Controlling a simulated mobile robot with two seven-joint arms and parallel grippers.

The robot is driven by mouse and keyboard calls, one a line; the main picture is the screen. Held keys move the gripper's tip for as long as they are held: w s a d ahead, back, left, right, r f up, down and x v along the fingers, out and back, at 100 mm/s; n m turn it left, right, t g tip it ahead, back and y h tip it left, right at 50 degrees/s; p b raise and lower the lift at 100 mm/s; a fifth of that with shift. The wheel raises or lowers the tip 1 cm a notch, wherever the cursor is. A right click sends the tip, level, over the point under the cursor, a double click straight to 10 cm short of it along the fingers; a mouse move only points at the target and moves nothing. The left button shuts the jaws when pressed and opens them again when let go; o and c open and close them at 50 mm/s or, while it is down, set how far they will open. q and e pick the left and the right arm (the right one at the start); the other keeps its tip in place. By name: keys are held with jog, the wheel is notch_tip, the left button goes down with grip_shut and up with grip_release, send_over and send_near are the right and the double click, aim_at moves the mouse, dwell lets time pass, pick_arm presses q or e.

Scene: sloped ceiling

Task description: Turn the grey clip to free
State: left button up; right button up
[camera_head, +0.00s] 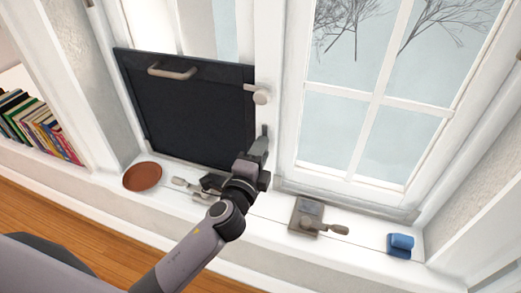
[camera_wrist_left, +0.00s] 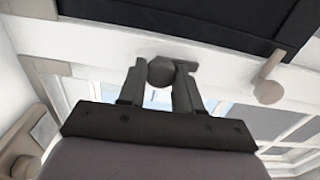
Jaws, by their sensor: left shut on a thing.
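My left gripper (camera_head: 257,156) reaches up from the sill to the window post. In the left wrist view its two fingers (camera_wrist_left: 160,88) are closed around the round knob of the grey clip (camera_wrist_left: 160,71). A short grey arm of the clip sticks out to the right of the knob. In the head view only the top of the grey clip (camera_head: 265,131) shows above the fingers, beside the lower right edge of a dark panel (camera_head: 190,112). A paler beige clip (camera_head: 261,95) sits higher at the panel's right edge; it also shows in the wrist view (camera_wrist_left: 268,88). My right gripper is not in view.
The panel has a pale bar handle (camera_head: 172,72) near its top. Books (camera_head: 38,125) stand at the far left. A snowy window is at right.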

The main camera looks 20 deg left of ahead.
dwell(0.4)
pick_arm(q)
jog(key=o, duration=1)
jog(key=shift+o, duration=0.2)
jog(key=shift+s, duration=0.1)
jog(key=s, duration=0.7)
jog(key=shift+a, duration=0.1)
jog(key=s+a+f+n+g+h, duration=0.3)
jog(key=s+f+n+g, duration=0.5)
jog(key=s+f+n, duration=0.85)
notch_tip(320, 180, up, 10)
jog(key=a+y+p, duration=0.1)
jog(key=p, duration=1.1)
jog(key=shift+s+a+m, duration=0.3)
jog(key=shift+a+m, duration=0.05)
